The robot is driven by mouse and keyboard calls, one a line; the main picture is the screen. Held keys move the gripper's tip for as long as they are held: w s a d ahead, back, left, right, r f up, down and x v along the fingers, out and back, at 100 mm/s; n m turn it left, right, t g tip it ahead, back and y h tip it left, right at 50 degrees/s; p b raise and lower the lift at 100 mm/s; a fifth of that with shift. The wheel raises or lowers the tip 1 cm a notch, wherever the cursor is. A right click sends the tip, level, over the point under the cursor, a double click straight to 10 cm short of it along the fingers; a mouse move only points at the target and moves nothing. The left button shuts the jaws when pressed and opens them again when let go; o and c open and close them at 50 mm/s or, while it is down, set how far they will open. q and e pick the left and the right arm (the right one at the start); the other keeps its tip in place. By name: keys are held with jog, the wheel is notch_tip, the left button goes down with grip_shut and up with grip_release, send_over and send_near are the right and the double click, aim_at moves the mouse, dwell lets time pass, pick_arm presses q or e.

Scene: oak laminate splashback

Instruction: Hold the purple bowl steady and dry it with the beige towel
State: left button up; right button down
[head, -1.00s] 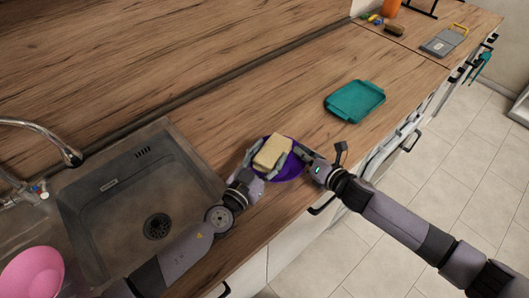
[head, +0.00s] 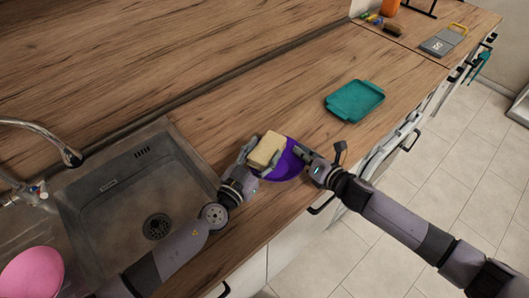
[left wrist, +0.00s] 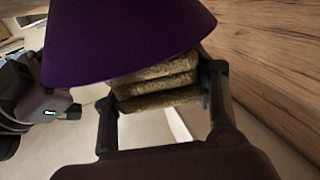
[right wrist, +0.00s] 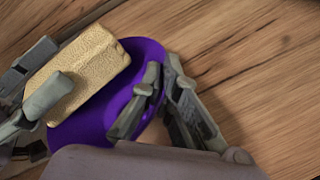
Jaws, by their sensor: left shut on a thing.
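The purple bowl (head: 288,166) is over the counter right of the sink. It also shows in the left wrist view (left wrist: 130,40) and right wrist view (right wrist: 88,127). My right gripper (head: 303,154) has its fingers on either side of the bowl's right rim, pinching it, as the right wrist view shows (right wrist: 162,72). The beige towel (head: 266,150) is a folded block, also in the right wrist view (right wrist: 90,70). My left gripper (head: 258,156) is shut on it and holds it at the bowl's left side. Whether towel and bowl touch is unclear.
The sink (head: 185,150) with a tap (head: 70,157) is at the left, a pink bowl (head: 32,272) at its lower left. A teal tray (head: 355,101) lies on the counter to the right. A grey board (head: 443,42) and small items are farther back. Counter behind the bowl is clear.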

pick_arm(q)
jog(key=shift+s+d, duration=0.3)
jog(key=shift+d, duration=0.3)
jog(key=shift+s+d, duration=0.3)
jog(key=shift+d, duration=0.25)
jog(key=shift+a, duration=0.1)
jog(key=shift+w+a, duration=0.3)
jog(key=shift+a, duration=0.3)
jog(key=shift+w+a, duration=0.3)
jog(key=shift+a, duration=0.25)
jog(key=shift+f, duration=0.1)
pick_arm(e)
jog(key=c, duration=1.7)
grip_release()
jog(key=shift+s, duration=0.1)
